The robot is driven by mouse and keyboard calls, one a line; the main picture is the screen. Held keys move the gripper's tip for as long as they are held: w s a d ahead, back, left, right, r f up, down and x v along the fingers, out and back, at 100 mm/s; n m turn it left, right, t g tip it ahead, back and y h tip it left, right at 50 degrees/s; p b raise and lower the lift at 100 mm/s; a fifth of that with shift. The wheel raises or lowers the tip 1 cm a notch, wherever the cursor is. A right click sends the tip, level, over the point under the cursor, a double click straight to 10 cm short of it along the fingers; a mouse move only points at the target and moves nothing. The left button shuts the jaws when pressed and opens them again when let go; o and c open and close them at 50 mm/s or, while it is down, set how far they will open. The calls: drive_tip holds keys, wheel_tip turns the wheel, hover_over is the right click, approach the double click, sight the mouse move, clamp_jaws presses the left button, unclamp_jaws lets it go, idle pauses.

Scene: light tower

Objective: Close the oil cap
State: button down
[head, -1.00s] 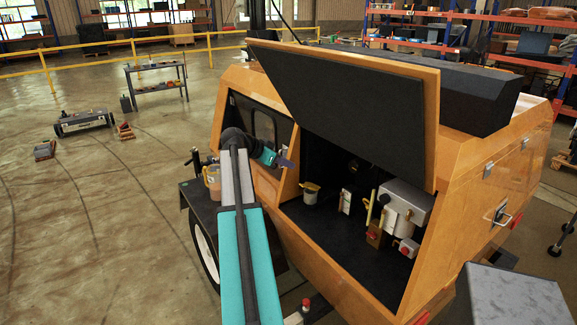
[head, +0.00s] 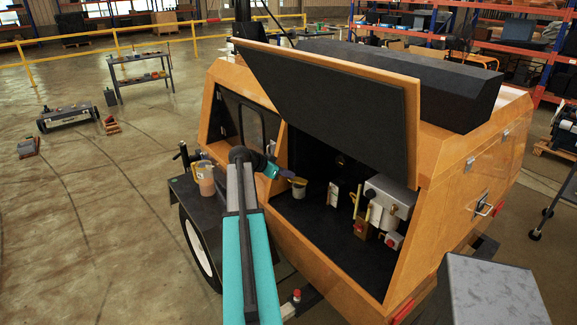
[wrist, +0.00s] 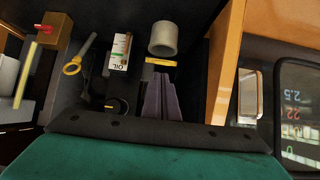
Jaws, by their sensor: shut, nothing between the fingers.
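The oil filler is a pale grey cylinder (head: 299,190) with a yellow cap (head: 298,181) at its top, inside the open compartment of the orange light tower. In the wrist view the grey cylinder (wrist: 163,38) and the yellow cap (wrist: 160,62), seen as a thin bar, show a small gap between them. My gripper (head: 288,174) is shut and empty. Its purple fingers (wrist: 160,84) point at the cap, with the tips close to it. I cannot tell whether they touch.
A white OIL-labelled box (wrist: 120,52), a yellow ring handle (wrist: 72,68) and a black knob (wrist: 115,106) are near the filler. The raised black hatch (head: 335,105) hangs above the compartment. An orange post (wrist: 224,70) stands beside my gripper. The compartment floor (head: 325,240) has bare room.

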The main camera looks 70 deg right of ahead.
drive_tip(key=shift+w+a+f, duration=0.1)
drive_tip(key=shift+a+f, duration=0.05)
drive_tip(key=shift+f, duration=0.15)
drive_tip(key=shift+f, duration=0.15)
